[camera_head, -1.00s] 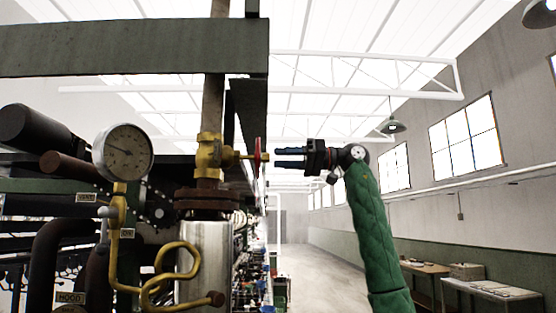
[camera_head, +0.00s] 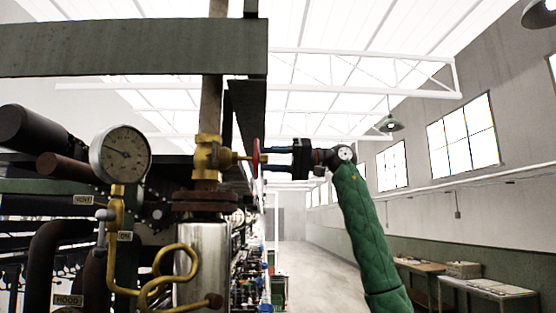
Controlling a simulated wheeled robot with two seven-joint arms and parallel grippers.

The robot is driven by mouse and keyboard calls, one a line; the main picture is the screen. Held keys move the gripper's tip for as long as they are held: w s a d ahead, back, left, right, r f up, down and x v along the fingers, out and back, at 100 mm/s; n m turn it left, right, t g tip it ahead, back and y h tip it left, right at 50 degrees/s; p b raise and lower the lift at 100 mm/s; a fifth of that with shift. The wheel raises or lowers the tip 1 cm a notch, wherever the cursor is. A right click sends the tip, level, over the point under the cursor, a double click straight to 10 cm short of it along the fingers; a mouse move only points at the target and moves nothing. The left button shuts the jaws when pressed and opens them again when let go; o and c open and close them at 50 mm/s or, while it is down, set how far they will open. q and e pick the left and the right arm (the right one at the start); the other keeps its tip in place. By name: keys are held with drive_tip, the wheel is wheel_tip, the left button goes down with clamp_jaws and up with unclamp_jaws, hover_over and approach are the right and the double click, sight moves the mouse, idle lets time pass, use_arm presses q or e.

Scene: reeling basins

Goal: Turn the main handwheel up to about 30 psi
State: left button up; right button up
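The red main handwheel (camera_head: 256,158) shows nearly edge-on, on the right end of the brass valve (camera_head: 208,157) on a vertical pipe. A round pressure gauge (camera_head: 120,154) with a white dial stands to the left; its needle points to the upper left, and its numbers are too small to read. My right gripper (camera_head: 267,158) comes from the right with its blue fingers spread apart and nothing between them. The fingertips are at the wheel's right side; I cannot tell whether they touch it. My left gripper is not in view.
A green beam (camera_head: 135,47) crosses above the valve. A coiled brass tube (camera_head: 170,275) and a steel cylinder (camera_head: 203,250) are below it. Dark pipes crowd the left. The aisle floor (camera_head: 310,262) on the right is clear, with tables (camera_head: 485,287) along the wall.

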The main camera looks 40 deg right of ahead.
drive_tip(key=c, duration=0.9)
drive_tip(key=shift+o, duration=0.2)
drive_tip(key=shift+n+b, duration=0.3)
drive_tip(key=shift+n, duration=2.3)
drive_tip(key=o, duration=0.9)
drive_tip(key=shift+w, duration=0.1)
drive_tip(key=shift+c, duration=0.2)
